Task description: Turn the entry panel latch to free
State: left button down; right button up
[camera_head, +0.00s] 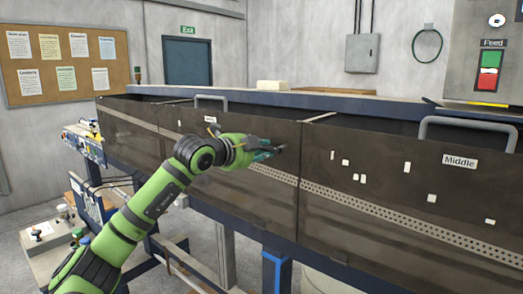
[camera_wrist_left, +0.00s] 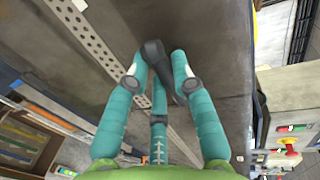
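The entry panel latch (camera_wrist_left: 152,53) is a dark knob or lever on the brown-grey panel, seen in the left wrist view; my gripper hides it in the head view. The entry panel (camera_head: 235,185) is the dark hinged front section left of the panel labelled Middle. My left gripper (camera_head: 274,150) reaches its front face, its teal fingers bent inward. In the left wrist view the fingertips (camera_wrist_left: 158,66) stand around the latch, one on each side and one below. Whether they press on it cannot be told. My right gripper is not in view.
A perforated metal strip (camera_head: 400,218) runs along the panels. Grey handles (camera_head: 470,122) rise from the panel tops. Blue frame legs stand below the panels.

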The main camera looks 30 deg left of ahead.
aim_at(280, 134)
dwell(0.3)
pick_arm(q)
jog(key=m+b, duration=0.1)
jog(key=r+m+y+b, duration=0.1)
jog(key=m, duration=0.1)
jog(key=shift+d+b, duration=0.1)
jog(key=shift+b, duration=0.25)
jog(key=m+b, duration=0.1)
jog(key=r+m+b, duration=0.1)
jog(key=m, duration=0.1)
jog(key=m+y+b, duration=0.1)
jog(key=shift+d+r+m+t, duration=0.3)
jog(key=shift+d+m, duration=0.1)
jog(key=m+b, duration=0.1)
jog(key=m, duration=0.1)
jog(key=d+r+m+t+y+b, duration=0.1)
jog(key=m+b, duration=0.1)
jog(key=shift+s+d+m, duration=0.1)
jog(key=shift+d+m, duration=0.1)
jog(key=shift+m, duration=0.1)
jog(key=shift+d+r+m+b, duration=0.1)
jog(key=shift+d+m+b, duration=0.3)
jog(key=shift+m, duration=0.45)
jog(key=shift+d+r+m+b, duration=0.15)
jog(key=shift+m+b, duration=0.3)
jog(key=shift+m, duration=0.4)
jog(key=c, duration=1)
grip_release()
jog(key=shift+c, duration=0.2)
jog(key=shift+d, duration=0.1)
